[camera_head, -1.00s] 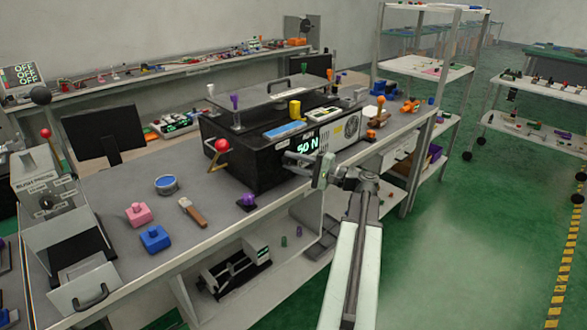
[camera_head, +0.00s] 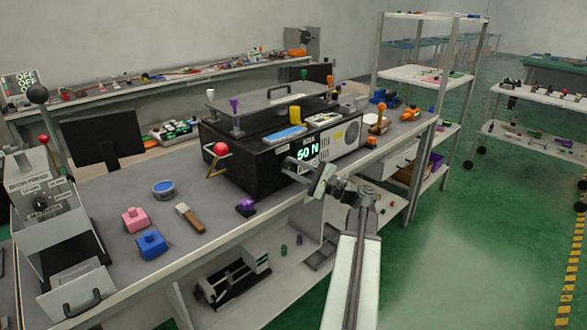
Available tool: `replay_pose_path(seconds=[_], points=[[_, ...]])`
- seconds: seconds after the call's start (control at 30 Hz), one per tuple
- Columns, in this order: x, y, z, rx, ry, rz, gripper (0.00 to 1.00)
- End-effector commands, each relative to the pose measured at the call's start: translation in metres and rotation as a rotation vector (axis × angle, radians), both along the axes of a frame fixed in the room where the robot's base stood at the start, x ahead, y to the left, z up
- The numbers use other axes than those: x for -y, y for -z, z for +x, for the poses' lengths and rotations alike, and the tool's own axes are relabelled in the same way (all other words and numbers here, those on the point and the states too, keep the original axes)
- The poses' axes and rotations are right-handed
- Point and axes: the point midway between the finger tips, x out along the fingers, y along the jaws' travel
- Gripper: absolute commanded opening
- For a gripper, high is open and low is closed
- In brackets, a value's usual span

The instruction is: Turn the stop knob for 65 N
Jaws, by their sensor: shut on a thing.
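The black machine (camera_head: 240,160) stands on the bench and has a lit green display (camera_head: 307,153) that seems to read 60 N, though the first digit is small and blurred. My gripper (camera_head: 293,165) is at the machine's front face, just below and left of the display. Its jaws are shut on what appears to be the stop knob, which the jaws hide almost wholly. The knob's angle cannot be seen. A red-ball lever (camera_head: 221,148) stands at the machine's left end, apart from my gripper.
A grey press (camera_head: 40,195) with a dial and another red-ball lever stands at the far left. Pink (camera_head: 135,219) and blue (camera_head: 151,244) blocks, a brown-handled tool (camera_head: 190,217) and a purple knob (camera_head: 245,206) lie on the bench front. The green floor (camera_head: 460,240) at right is clear.

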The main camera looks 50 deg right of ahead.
Motion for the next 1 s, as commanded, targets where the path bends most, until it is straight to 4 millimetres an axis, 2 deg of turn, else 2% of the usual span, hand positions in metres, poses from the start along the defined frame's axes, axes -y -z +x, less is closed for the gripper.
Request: replay_pose_path(seconds=[0.1,0.13,0.2,0.57,0.9,1.0], points=[[0.000,0.001,0.000,-0.002,-0.001,-0.002,0.00],[0.000,0.001,0.000,-0.002,-0.001,-0.002,0.29],[0.000,0.001,0.000,-0.002,-0.001,-0.002,0.49],[0.001,0.002,-0.005,0.000,0.001,-0.002,0.49],[0.018,0.015,-0.062,-0.001,0.003,-0.002,0.49],[0.020,0.016,-0.071,-0.001,0.001,-0.001,0.49]])
